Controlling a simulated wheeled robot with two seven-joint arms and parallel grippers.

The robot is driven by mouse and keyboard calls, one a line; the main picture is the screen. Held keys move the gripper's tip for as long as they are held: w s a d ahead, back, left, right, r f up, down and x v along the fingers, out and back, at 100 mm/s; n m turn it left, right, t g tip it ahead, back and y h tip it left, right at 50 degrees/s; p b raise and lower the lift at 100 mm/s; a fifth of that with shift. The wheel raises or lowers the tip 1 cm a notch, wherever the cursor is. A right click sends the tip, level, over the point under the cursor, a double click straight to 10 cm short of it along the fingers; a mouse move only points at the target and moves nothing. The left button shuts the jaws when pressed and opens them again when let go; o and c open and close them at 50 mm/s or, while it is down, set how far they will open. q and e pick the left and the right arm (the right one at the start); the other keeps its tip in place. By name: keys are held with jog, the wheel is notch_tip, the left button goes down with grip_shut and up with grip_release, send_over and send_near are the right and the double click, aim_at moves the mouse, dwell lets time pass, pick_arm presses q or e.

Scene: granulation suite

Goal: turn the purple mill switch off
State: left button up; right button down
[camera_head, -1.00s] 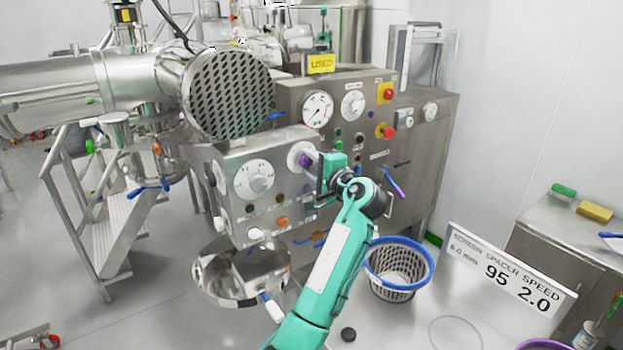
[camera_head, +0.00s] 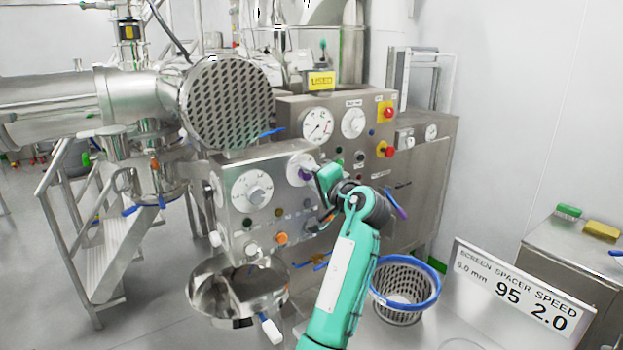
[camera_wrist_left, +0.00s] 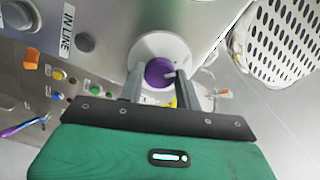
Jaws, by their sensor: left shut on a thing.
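The purple mill switch (camera_head: 304,174) is a knob on a round white plate at the upper right of the steel control box (camera_head: 232,222). It also shows in the left wrist view (camera_wrist_left: 158,72), with a small white mark on its right side. My left gripper (camera_head: 312,172) reaches it from the right, and in the left wrist view its two grey fingers (camera_wrist_left: 157,84) stand on either side of the knob, shut on it. The gripper body hides part of the box's right side. My right gripper is not in view.
A large white dial (camera_head: 252,191) and several coloured buttons sit on the same box. A perforated steel drum end (camera_head: 226,104) is above it, and a steel bowl (camera_head: 215,292) below. A blue-rimmed basket (camera_head: 376,290) stands on the floor right of my arm.

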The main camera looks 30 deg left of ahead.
pick_arm(q)
jog(key=shift+f, duration=0.1)
jog(key=o, duration=1)
jog(key=b+v, duration=0.3)
jog(key=v, duration=1.1)
jog(key=shift+b, duration=0.35)
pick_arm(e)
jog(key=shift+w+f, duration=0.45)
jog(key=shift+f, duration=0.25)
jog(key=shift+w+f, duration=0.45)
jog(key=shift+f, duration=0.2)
